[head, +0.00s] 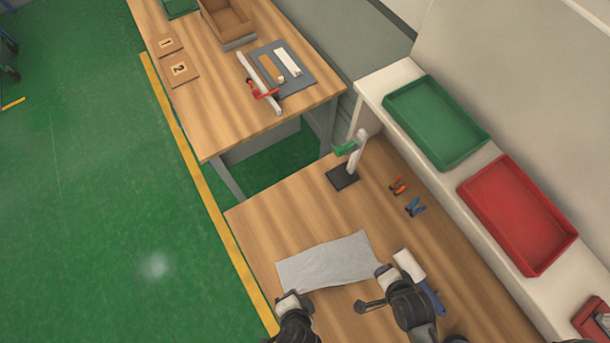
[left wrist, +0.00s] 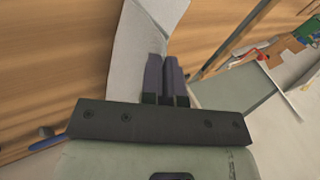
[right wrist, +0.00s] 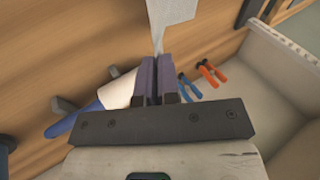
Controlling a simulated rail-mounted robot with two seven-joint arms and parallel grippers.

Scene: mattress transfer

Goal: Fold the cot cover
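The cot cover is a light grey cloth (head: 328,262) lying on the near wooden table in the head view, its near edge towards me. My left gripper (head: 288,298) is at its near left corner. In the left wrist view the cloth (left wrist: 136,50) runs up to the fingers (left wrist: 166,62), which are close together on it. My right gripper (head: 384,270) is at the near right corner. In the right wrist view its fingers (right wrist: 157,60) are closed on a narrow, gathered end of the cloth (right wrist: 172,15). The pinched corners are partly hidden by the fingers.
A white-bladed tool with a blue handle (head: 410,266) lies right of my right gripper. A stand with a green clip (head: 343,178), orange pliers (head: 398,186) and blue pliers (head: 415,207) are beyond the cloth. Green (head: 437,160) and red (head: 535,265) trays sit on the right ledge.

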